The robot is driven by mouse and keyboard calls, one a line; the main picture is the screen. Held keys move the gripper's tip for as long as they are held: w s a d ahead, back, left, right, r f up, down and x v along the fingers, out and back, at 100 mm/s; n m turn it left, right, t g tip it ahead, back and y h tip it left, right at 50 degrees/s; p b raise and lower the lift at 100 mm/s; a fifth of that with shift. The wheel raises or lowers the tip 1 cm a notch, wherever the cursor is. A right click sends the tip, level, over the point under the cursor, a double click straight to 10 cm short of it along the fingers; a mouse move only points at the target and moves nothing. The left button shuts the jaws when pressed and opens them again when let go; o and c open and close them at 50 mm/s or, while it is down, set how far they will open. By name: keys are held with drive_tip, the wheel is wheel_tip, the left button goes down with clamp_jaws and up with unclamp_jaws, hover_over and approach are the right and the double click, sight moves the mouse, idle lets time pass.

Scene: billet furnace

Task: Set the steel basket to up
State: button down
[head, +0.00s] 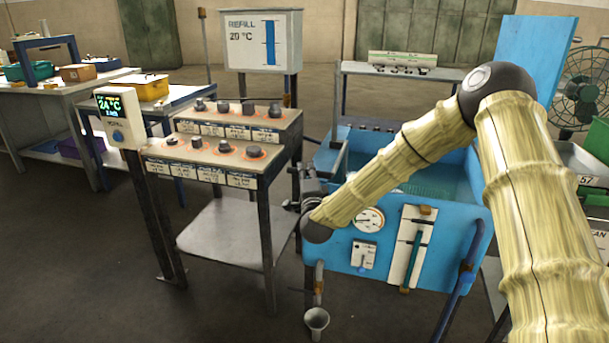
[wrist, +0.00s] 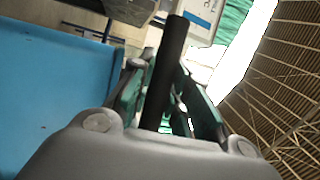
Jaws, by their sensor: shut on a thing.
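A blue tank (head: 350,245) with water in it stands at the right of the middle in the head view. The steel basket cannot be made out; my arm covers part of the tank. My gripper (head: 311,190) is at the tank's left front corner. In the wrist view my gripper (wrist: 168,100) is shut on a dark round handle (wrist: 172,45), which stands up between the green-sided fingers. What the handle joins to is hidden.
A gauge (head: 369,219) and a small switch box (head: 363,256) are on the tank front. A stand of labelled pegs (head: 230,148) is left of the tank, with a display (head: 113,110) beside it. Floor at front left is clear.

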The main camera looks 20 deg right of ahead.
wheel_tip(320, 180, up, 24)
drive_tip(key=p, duration=0.6)
drive_tip(key=shift+d+f, duration=0.15)
drive_tip(key=shift+f, duration=0.05)
drive_tip(key=c, duration=1.3)
unclamp_jaws()
drive_tip(key=shift+d+r, duration=0.1)
drive_tip(key=shift+s, duration=0.15)
drive_tip(key=shift+d, duration=0.15)
